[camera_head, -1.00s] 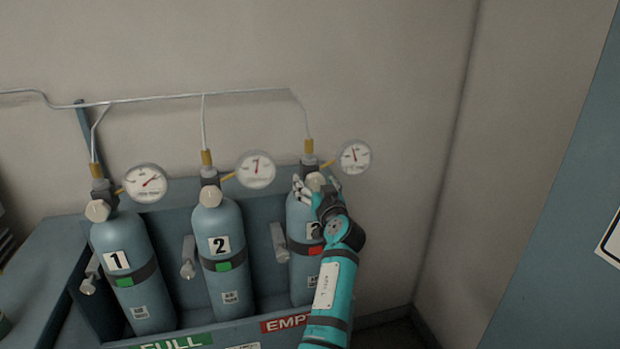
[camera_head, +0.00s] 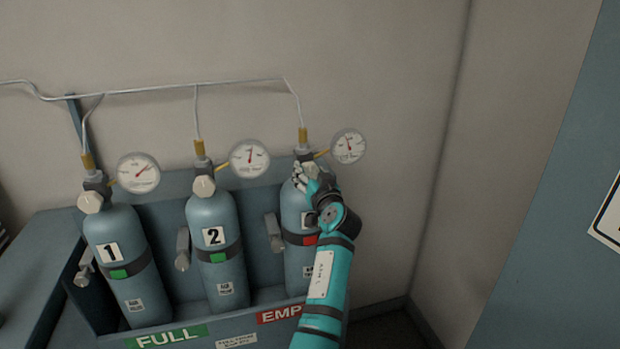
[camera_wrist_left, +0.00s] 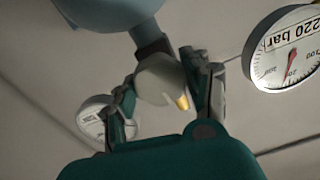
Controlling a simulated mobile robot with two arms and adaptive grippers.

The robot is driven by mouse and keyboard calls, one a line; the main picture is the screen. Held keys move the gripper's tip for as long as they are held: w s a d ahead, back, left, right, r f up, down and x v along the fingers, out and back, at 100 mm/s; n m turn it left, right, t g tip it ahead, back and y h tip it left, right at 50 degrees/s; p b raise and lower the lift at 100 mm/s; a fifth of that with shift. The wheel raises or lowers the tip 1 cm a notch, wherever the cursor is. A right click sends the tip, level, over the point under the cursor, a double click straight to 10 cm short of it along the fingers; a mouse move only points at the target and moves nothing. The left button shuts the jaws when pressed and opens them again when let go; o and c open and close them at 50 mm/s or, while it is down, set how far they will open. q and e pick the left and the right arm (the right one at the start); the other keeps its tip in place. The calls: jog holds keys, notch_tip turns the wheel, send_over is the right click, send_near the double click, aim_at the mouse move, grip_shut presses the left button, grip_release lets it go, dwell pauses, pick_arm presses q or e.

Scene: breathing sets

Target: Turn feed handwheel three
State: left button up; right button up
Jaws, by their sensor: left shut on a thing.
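The feed handwheel of cylinder three (camera_head: 312,170) is a pale knob at the top of the rightmost blue cylinder (camera_head: 292,211). My left gripper (camera_head: 305,177) is shut on this handwheel, with its fingers on either side of it. In the left wrist view the pale handwheel (camera_wrist_left: 160,82) sits between the two fingers and carries a yellow mark at its lower edge. My left forearm covers part of the third cylinder and its number label. My right gripper is not in view.
Cylinder one (camera_head: 118,226) and cylinder two (camera_head: 207,217) stand to the left in the blue rack, each with a pale handwheel and gauge. The third gauge (camera_head: 348,146) is close right of my gripper. A thin pipe (camera_head: 190,86) runs above. A blue panel (camera_head: 560,180) stands at right.

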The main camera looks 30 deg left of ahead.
aim_at(310, 164)
pick_arm(q)
jog(key=shift+m+b, duration=0.3)
jog(key=shift+m, duration=0.7)
jog(key=o, duration=1.2)
jog(key=shift+c, duration=0.2)
notch_tip(310, 164, up, 10)
jog(key=shift+r, duration=0.1)
